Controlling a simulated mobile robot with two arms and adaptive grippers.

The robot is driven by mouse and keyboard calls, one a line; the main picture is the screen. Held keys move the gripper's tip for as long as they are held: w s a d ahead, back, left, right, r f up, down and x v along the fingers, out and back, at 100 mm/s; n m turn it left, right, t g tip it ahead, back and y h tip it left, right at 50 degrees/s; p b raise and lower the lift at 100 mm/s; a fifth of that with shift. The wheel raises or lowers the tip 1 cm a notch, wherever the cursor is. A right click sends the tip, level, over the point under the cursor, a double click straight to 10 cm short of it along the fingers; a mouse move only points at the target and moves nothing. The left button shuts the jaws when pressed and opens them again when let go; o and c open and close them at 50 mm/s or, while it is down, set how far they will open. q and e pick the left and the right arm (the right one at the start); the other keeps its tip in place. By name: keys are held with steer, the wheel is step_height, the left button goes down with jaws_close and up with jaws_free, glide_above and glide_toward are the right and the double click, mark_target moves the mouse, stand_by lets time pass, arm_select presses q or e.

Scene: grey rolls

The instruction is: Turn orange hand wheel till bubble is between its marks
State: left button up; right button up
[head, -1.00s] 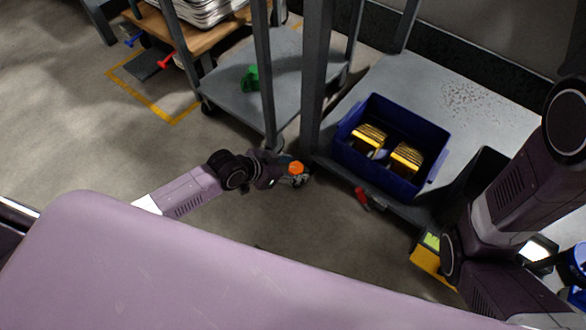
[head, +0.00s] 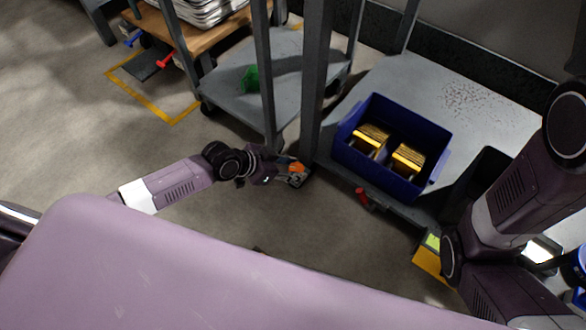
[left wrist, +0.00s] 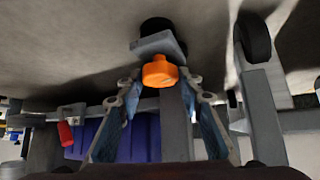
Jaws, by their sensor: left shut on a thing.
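The orange hand wheel (head: 297,168) sits low at the foot of a grey cart post, above a caster. In the left wrist view the wheel (left wrist: 159,71) is an orange knob under a grey plate, between my two fingertips. My left gripper (head: 287,176) reaches it from the left and is shut on it. In the left wrist view the gripper's fingers (left wrist: 163,80) stand on both sides of the knob. No bubble or marks can be made out in either view. My right arm is at the right edge, but its gripper is not discernible.
A blue bin (head: 372,180) with yellow-edged stacks stands on the grey cart deck (head: 400,85). A red handle (head: 362,198) hangs at that cart's edge. A green object (head: 250,78) lies on the neighbouring grey cart. Grey posts rise close beside the wheel; floor to the left is clear.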

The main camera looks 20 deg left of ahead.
arm_select(q)
steer(key=shift+w+a+f+m+b, duration=0.1)
steer(key=shift+w+f+m+b, duration=0.05)
steer(key=shift+m+b, duration=0.45)
steer(key=shift+g+h+b, duration=0.3)
steer(key=shift+g+b, duration=0.05)
steer(key=shift+g, duration=0.05)
steer(key=o, duration=1.1)
steer(key=v, duration=1.2)
